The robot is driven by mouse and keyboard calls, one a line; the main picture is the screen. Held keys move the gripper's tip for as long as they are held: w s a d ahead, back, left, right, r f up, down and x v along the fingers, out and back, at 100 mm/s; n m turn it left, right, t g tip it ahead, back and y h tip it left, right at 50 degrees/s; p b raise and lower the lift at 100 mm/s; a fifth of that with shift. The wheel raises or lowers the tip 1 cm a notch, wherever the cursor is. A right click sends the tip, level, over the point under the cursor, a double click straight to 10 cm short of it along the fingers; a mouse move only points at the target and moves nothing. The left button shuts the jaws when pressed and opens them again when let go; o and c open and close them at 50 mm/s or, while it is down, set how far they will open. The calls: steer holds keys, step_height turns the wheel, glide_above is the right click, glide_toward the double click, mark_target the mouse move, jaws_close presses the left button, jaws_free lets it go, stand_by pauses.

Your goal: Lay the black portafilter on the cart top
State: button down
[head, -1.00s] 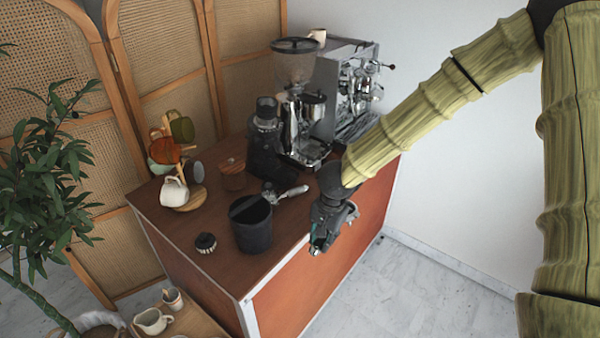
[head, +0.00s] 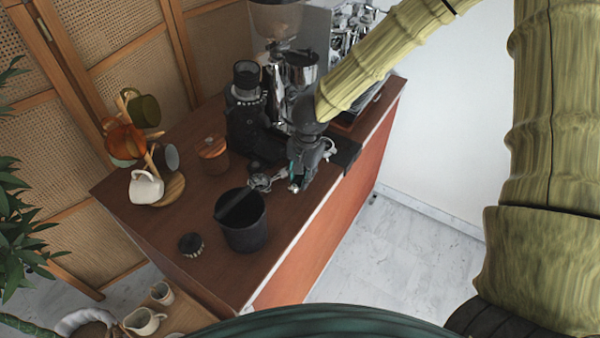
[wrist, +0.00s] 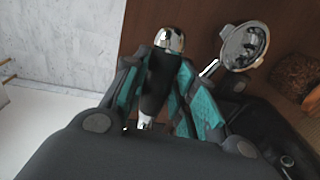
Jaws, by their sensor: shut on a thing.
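The black portafilter (wrist: 159,80) is in my gripper (wrist: 168,66). Its dark handle lies between the teal finger pads in the wrist view, with a shiny metal end (wrist: 169,39) past the fingertips. My palm hides much of the rest. In the head view my gripper (head: 298,180) is over the cart top (head: 290,212), near its right-hand edge; I cannot tell whether the portafilter touches the wood. A second, metal-headed portafilter (wrist: 243,46) lies on the cart top beside my gripper; it shows partly in the head view (head: 260,182).
A black bin (head: 245,228) and a round brush (head: 191,245) stand left of my gripper. A black grinder (head: 247,110), a wooden-lidded jar (head: 213,154) and a mug tree with a white mug (head: 146,187) stand behind. A dark flat block (head: 346,156) is at the right edge.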

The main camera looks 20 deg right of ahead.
steer(key=shift+w+f+b, duration=0.25)
steer(key=shift+f+b, duration=0.3)
steer(key=shift+f, duration=0.2)
steer(key=shift+s+f+b, duration=0.2)
steer(key=shift+f+b, duration=0.3)
steer(key=shift+b, duration=0.4)
step_height(320, 180, down, 4)
steer(key=b, duration=0.5)
steer(key=shift+r, duration=0.2)
steer(key=shift+c, duration=1.3)
jaws_free()
steer(key=shift+r+p, duration=3.5)
steer(key=shift+p, duration=1.25)
